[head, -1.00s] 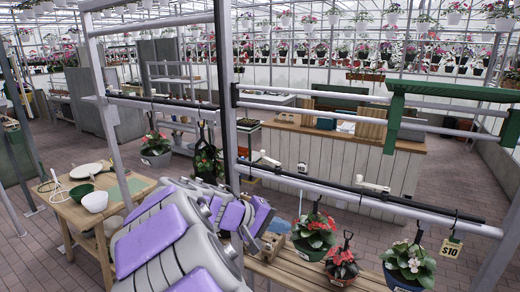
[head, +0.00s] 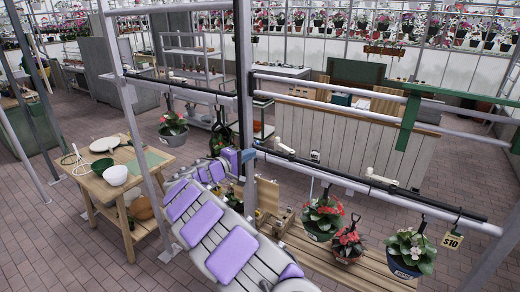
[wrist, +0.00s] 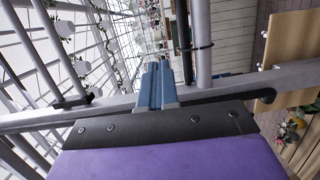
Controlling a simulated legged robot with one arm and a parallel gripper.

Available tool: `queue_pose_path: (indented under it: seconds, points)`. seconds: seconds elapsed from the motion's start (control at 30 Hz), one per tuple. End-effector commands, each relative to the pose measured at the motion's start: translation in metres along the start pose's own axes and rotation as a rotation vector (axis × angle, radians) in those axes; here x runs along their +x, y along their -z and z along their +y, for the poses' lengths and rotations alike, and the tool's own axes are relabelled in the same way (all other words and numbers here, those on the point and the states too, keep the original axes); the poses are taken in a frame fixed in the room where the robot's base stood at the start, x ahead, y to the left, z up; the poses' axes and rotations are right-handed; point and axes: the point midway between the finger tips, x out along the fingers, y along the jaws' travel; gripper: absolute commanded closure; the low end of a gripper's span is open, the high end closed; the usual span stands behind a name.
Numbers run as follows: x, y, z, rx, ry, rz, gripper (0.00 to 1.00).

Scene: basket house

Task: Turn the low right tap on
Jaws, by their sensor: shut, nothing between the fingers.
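The low right tap appears to be a white lever fitting (head: 382,178) on the lower horizontal rail in the head view. I cannot make out either tap clearly in the wrist view.
The grey upright post (head: 244,75) and upper pipes (head: 330,92) stand close to my arm. A slatted wooden bench (head: 300,243) lies beneath. A wooden table (head: 152,183) stands left.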

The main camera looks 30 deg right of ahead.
Motion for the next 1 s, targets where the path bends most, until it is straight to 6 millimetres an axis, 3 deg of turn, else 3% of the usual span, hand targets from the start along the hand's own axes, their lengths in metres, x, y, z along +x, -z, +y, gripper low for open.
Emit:
queue_pose_path:
  seconds: [0.4, 0.5, 0.7, 1.0]
  points:
    - [0.095, -0.004, -0.004, 0.001, 0.014, -0.002, 1.00]
    - [0.111, -0.004, -0.003, 0.004, 0.013, -0.001, 1.00]
    - [0.122, -0.002, -0.001, 0.001, 0.007, -0.001, 1.00]
    - [0.120, -0.001, 0.001, -0.001, -0.001, -0.001, 1.00]
